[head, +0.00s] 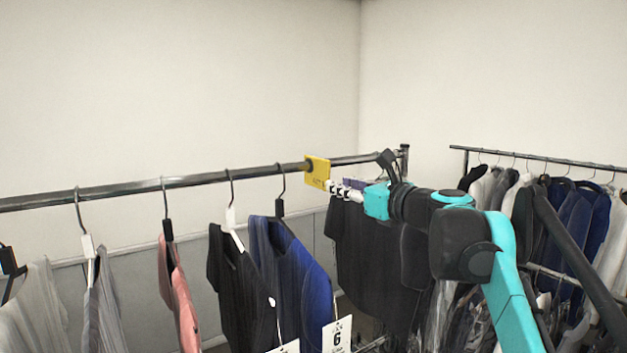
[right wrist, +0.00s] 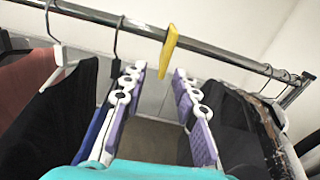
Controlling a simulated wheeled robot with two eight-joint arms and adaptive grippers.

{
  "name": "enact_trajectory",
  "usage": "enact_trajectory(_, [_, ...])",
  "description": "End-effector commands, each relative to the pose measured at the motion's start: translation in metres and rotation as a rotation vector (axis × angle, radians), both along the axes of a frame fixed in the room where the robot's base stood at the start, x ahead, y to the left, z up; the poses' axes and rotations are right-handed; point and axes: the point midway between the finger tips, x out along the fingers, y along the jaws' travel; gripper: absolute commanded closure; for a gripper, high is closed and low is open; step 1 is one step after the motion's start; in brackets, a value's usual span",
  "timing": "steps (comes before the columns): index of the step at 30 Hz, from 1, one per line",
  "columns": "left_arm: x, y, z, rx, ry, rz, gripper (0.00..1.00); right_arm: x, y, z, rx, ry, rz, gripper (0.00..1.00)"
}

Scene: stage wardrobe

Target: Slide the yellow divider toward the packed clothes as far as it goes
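The yellow divider (head: 317,172) hangs on the metal rail near its right end. It also shows in the right wrist view (right wrist: 168,47), edge-on below the rail. My right gripper (head: 338,188) is just in front of and right of the divider in the head view. In the right wrist view my right gripper (right wrist: 160,72) is open, its two purple and white fingers apart, with the divider seen between and beyond the tips. I cannot tell whether they touch it. The packed dark clothes (head: 365,255) hang right of the divider, partly hidden by my right arm. My left gripper is not in view.
Spaced garments, including a blue one (head: 290,260) and a pink one (head: 178,300), hang left of the divider on the rail (head: 125,187). A second rack (head: 540,157) of clothes stands at the right. Bare rail shows just left of the divider.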

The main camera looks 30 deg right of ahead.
Motion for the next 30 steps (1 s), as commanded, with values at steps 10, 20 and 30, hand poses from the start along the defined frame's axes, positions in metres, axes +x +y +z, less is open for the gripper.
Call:
enact_trajectory(10, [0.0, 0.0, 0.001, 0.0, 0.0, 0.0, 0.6, 0.031, -0.01, 0.011, 0.081, -0.024, -0.021, 0.71])
enact_trajectory(20, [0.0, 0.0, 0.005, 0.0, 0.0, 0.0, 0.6, 0.074, -0.007, 0.01, 0.078, -0.024, -0.023, 0.71])
enact_trajectory(30, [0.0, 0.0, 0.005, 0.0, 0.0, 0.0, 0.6, 0.077, -0.007, 0.01, 0.077, -0.024, -0.024, 0.76])
